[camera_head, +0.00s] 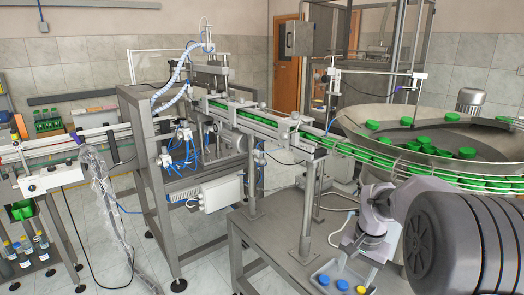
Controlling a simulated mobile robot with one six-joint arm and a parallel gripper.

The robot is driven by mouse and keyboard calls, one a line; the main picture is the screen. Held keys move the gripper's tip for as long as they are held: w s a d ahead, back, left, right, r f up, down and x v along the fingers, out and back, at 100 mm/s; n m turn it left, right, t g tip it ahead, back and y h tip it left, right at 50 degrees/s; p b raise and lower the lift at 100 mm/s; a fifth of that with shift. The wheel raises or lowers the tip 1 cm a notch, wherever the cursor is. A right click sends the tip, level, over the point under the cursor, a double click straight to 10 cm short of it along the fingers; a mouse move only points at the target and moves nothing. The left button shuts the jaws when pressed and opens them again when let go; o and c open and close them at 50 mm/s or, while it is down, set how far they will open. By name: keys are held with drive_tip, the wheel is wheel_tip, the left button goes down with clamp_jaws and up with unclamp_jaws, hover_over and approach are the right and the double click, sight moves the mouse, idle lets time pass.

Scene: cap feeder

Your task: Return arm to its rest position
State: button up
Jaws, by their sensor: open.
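My arm reaches in from the lower right, with a large dark ribbed part close to the camera and pale grey links bending down. My gripper (345,268) is at the low end of the arm, small in the picture and pointing down. It is open, and I see nothing held in it. It is just above and behind a small grey tray (314,291) on the metal table. The tray holds blue caps (325,280) and a yellow cap (360,290). The fingertips are too small to show their exact distance from the tray.
A round steel feeder bowl (345,122) with green caps (467,152) stands close behind the arm. A rail (260,124) carries green caps left. Metal posts (308,200) rise from the metal table (262,240). Bare table top lies left of the tray.

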drive_tip(key=s+a+r+n+t, duration=0.1)
drive_tip(key=s+a+r, duration=0.4)
drive_tip(key=s+r, duration=0.25)
drive_tip(key=s+a+r+n+t, duration=0.1)
drive_tip(key=s+a+r+t, duration=0.1)
drive_tip(key=s+a+r, duration=0.5)
drive_tip(key=s+a+y, duration=0.1)
drive_tip(key=s, duration=0.6)
drive_tip(key=s+a+f+n+t, duration=0.1)
drive_tip(key=s, duration=0.5)
drive_tip(key=shift+s+a+f+y, duration=0.25)
drive_tip(key=shift+s+a+y, duration=0.05)
drive_tip(key=shift+s+y, duration=0.1)
